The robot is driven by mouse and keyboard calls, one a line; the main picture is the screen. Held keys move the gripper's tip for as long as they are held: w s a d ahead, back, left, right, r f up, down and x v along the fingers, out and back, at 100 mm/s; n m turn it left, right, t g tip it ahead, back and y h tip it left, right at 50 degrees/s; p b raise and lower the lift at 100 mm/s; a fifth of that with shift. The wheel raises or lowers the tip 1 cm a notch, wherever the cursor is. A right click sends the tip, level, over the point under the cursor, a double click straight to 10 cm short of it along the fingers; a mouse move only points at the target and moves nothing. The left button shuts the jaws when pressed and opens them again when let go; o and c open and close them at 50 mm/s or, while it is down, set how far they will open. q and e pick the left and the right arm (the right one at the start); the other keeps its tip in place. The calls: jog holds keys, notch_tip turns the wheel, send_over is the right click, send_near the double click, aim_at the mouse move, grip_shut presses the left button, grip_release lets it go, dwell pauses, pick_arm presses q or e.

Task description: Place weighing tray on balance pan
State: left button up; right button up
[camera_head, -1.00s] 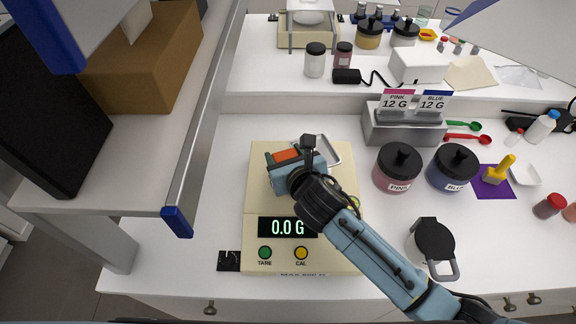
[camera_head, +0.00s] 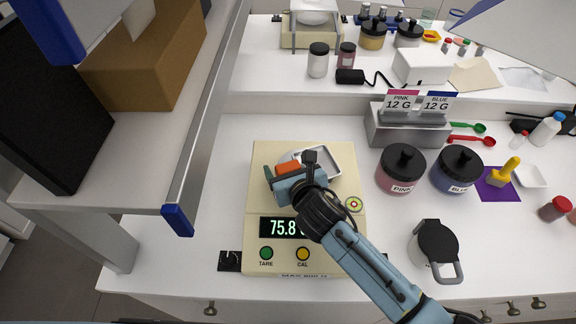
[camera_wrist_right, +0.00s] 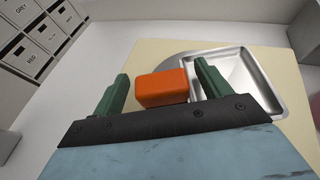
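The weighing tray (camera_head: 330,160), a shallow silvery dish, lies on top of the cream balance (camera_head: 262,215), whose display reads about 75.8, partly covered by my arm. In the right wrist view the tray (camera_wrist_right: 250,85) rests over the round grey pan (camera_wrist_right: 180,57), which is mostly hidden beneath it. An orange block-shaped grip (camera_wrist_right: 162,88) is at the tray's near left side. My right gripper (camera_wrist_right: 160,85) is open, its green fingers on either side of the orange grip with small gaps visible. My left gripper is not in view.
Pink (camera_head: 401,171) and blue (camera_head: 457,172) pigment jars stand right of the balance, with a black-lidded container (camera_head: 436,245) in front. A grey sign stand (camera_head: 408,130) is behind them. A metal-edged shelf (camera_head: 205,130) borders the left. White table shows between the balance and jars.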

jog(key=shift+r, duration=0.2)
jog(key=p+v, duration=0.1)
jog(key=v, duration=1.1)
dwell(0.7)
jog(key=shift+f, duration=0.1)
